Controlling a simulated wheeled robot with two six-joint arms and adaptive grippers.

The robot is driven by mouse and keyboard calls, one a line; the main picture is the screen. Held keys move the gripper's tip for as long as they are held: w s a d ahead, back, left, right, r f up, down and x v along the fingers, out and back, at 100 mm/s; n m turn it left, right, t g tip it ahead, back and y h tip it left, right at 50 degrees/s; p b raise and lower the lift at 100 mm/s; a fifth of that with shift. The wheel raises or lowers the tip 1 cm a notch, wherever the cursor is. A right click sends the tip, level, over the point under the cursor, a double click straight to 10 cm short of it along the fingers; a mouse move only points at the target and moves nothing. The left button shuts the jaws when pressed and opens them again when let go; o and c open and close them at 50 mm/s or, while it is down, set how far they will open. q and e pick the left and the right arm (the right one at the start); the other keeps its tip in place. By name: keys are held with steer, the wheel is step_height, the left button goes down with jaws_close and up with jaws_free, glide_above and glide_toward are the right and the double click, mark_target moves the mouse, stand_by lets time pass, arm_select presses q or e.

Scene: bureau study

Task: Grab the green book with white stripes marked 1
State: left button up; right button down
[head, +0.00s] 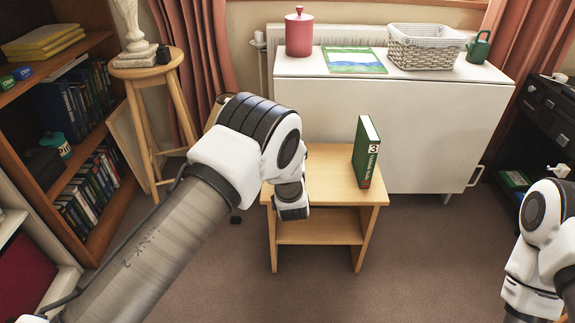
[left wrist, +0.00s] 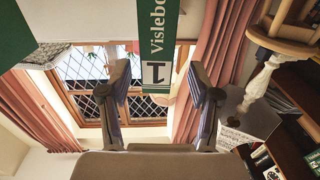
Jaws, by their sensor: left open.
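A green book with white lettering and a white label marked 1 (left wrist: 157,40) shows upside down in the left wrist view. Its spine runs from the top edge down between the fingers of my open left gripper (left wrist: 157,78), with a visible gap on each side. In the head view this book is not visible, and my left arm covers the left part of the small wooden table. Another green book, marked 3 (head: 367,152), stands upright on the right side of that table (head: 325,170). My right arm shows at the right edge of the head view, its fingers out of sight.
A white cabinet (head: 400,130) behind the table bears a red canister (head: 299,33), a basket (head: 425,46) and a green watering can (head: 479,47). A bookcase (head: 105,225) and a wooden stool (head: 150,70) stand at the left. Open floor lies right of the table.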

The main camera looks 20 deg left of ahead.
arm_select(q)
steer(key=b+x, duration=0.2)
steer(key=x, duration=0.5)
steer(key=shift+w+r, duration=0.2)
steer(key=shift+d+r, duration=0.1)
steer(key=shift+d, duration=0.05)
jaws_close()
